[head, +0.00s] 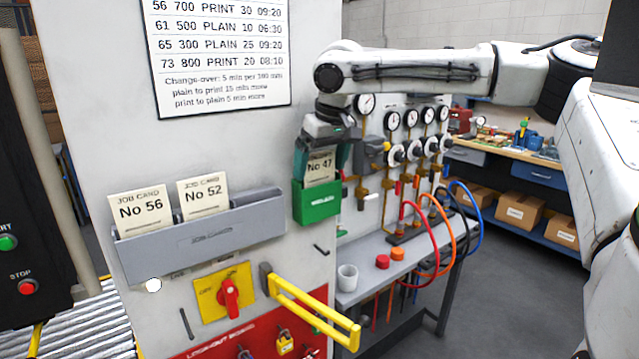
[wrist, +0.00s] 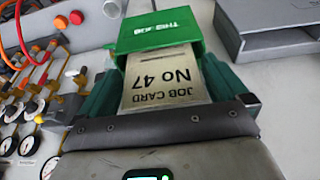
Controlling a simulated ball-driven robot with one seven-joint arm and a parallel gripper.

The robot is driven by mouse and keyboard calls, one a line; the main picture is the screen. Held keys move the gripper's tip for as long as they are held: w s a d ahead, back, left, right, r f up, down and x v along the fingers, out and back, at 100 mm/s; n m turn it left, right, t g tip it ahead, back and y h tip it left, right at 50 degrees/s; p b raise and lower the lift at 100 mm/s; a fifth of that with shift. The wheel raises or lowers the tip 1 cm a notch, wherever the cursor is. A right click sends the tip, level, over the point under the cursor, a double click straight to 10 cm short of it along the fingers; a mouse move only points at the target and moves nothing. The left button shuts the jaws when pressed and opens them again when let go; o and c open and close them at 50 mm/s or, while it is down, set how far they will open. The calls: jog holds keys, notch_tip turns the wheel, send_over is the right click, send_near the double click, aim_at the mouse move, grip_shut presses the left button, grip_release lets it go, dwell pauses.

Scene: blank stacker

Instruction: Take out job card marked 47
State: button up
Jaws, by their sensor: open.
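The job card marked 47 (head: 320,172) stands upright in a small green holder (head: 317,205) on the white panel, its upper part showing. In the wrist view my gripper (wrist: 160,92) also spans the card, with a finger beyond each side edge. Whether either finger touches the card, I cannot tell.
A grey card rack (head: 200,235) left of the green holder carries cards No 56 (head: 141,212) and No 52 (head: 203,195). A yellow handle (head: 315,312) juts out below. Gauges and coloured hoses (head: 425,235) stand to the right, with a white cup (head: 347,278) on a grey shelf.

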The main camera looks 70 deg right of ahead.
jog(key=shift+f, duration=0.15)
jog(key=c, duration=1.4)
